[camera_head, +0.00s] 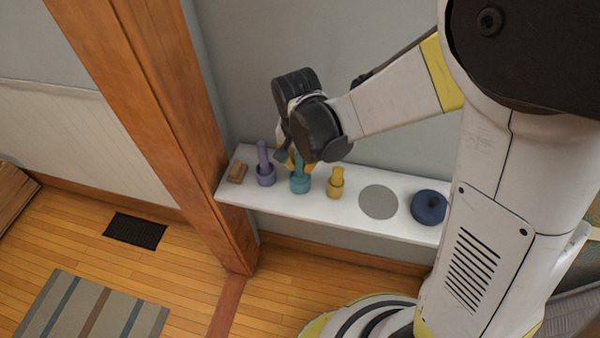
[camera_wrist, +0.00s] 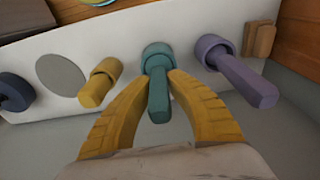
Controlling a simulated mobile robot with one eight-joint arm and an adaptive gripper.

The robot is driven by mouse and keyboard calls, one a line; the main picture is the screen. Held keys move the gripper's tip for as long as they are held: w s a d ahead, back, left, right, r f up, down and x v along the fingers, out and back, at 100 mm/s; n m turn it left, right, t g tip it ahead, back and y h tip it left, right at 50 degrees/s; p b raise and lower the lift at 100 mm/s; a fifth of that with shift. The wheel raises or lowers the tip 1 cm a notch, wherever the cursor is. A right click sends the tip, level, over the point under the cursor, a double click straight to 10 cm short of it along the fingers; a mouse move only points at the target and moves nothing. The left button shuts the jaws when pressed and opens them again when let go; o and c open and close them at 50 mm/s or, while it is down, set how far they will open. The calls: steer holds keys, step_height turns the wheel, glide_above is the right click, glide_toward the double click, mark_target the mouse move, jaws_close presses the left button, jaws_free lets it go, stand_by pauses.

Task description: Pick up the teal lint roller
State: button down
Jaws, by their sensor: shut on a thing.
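The teal lint roller (camera_head: 300,181) stands on a white shelf (camera_head: 402,182), between a purple roller-like object (camera_head: 265,170) and a yellow one (camera_head: 336,184). In the wrist view, the teal lint roller (camera_wrist: 157,80) has a wide round base and a narrower handle. My gripper (camera_wrist: 158,82) is shut on its handle, with the yellow fingers on either side. In the head view, my gripper (camera_head: 293,160) is partly hidden by the dark wrist above it. I cannot tell whether the base still touches the shelf.
The purple object (camera_wrist: 235,70) and yellow object (camera_wrist: 100,82) stand close on either side. A brown block (camera_head: 237,172) is at the shelf's left end. A flat grey disc (camera_head: 379,202) and a dark blue round object (camera_head: 428,207) are to the right. A wooden post (camera_head: 165,120) borders the shelf.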

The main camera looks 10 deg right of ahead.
step_height(320, 180, up, 10)
steer(key=p, duration=0.4)
stand_by(0.4)
steer(key=c, duration=2.1)
jaws_free()
jaws_close()
